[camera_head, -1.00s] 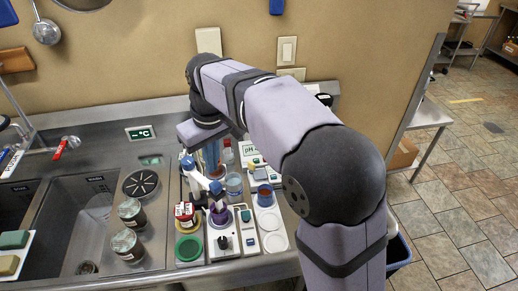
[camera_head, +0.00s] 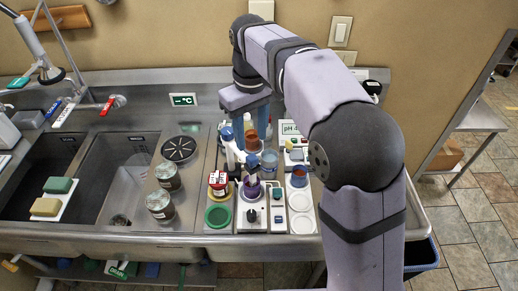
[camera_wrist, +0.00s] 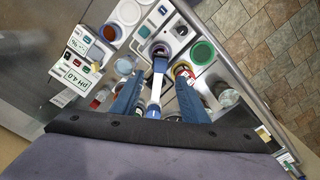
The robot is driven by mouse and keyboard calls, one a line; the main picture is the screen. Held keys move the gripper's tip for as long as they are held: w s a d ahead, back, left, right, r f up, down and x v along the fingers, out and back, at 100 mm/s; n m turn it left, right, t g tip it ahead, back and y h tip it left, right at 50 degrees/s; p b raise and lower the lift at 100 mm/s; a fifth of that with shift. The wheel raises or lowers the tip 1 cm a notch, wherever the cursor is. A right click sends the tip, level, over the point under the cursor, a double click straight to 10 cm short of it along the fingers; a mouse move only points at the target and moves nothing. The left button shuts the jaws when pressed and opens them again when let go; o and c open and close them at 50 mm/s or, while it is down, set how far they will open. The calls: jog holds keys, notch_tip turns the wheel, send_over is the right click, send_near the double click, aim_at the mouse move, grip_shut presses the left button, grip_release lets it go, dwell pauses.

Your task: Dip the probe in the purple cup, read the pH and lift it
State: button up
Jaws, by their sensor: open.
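The purple cup (camera_head: 252,188) stands on a white base with a dark knob; the wrist view shows its rim (camera_wrist: 160,49). A white-and-blue jointed holder (camera_head: 233,153) reaches over the cup, its blue end (camera_wrist: 159,65) at the cup's rim. Whether the probe tip is inside the cup cannot be made out. My gripper (camera_wrist: 157,97) is open, its two blue fingers on either side of the holder's white section in the wrist view; contact cannot be told. A display (camera_head: 292,127) behind reads pH 4, and pH 4.0 in the wrist view (camera_wrist: 74,76).
A green ring (camera_head: 218,216) and a red-topped jar (camera_head: 218,183) stand left of the cup. A white tray with an orange-brown cup (camera_head: 299,177) stands right. A clear blue cup (camera_head: 269,162) is behind.

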aim_at(252, 158)
jog(key=shift+s+f, duration=0.1)
jog(key=shift+f+p, duration=0.95)
jog(key=shift+f, duration=2.6)
jog(key=shift+r, duration=0.1)
grip_shut()
